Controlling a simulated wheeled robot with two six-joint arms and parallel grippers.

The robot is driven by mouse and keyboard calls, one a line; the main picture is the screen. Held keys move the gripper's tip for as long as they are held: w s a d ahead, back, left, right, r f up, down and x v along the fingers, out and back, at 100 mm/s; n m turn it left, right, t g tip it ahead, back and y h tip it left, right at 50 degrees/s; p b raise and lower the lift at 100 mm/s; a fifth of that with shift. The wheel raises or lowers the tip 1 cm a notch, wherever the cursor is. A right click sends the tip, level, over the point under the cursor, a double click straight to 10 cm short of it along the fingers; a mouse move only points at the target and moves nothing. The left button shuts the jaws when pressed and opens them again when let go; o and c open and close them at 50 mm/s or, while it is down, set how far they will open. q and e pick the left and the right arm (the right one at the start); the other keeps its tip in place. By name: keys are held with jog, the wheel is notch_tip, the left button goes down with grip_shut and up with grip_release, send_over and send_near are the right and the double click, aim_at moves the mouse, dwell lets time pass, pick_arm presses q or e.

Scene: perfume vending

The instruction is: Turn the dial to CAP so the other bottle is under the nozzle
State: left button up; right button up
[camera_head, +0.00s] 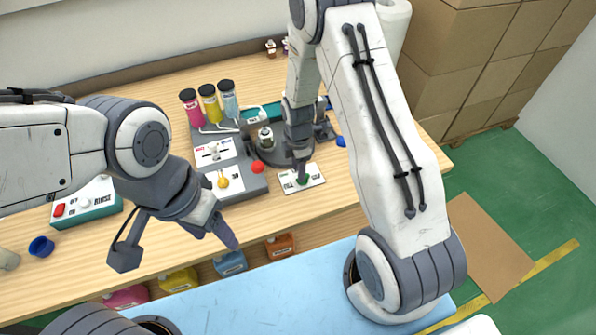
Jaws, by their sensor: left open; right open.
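The dial is a green knob (302,182) on a white label plate (318,181) at the front of the bench; the lettering is partly covered. My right gripper (302,171) points down at the knob, its fingertips at or just above it; I cannot tell whether they touch. Behind it is a dark round turntable (273,157). A small clear bottle (266,140) stands at the turntable's left side. My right arm hides the nozzle area and any other bottle there. My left gripper (176,247) is open and empty, above the bench's front edge.
Pink (190,108), yellow (210,107) and blue (229,106) capped tubes stand behind a grey console with a yellow knob (223,182) and red button (257,167). A teal rinse box (88,221) and blue cup (41,246) are at left. Cartons (470,60) stand right.

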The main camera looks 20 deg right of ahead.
jog(key=shift+f, duration=1.45)
jog(key=shift+c, duration=0.3)
grip_shut()
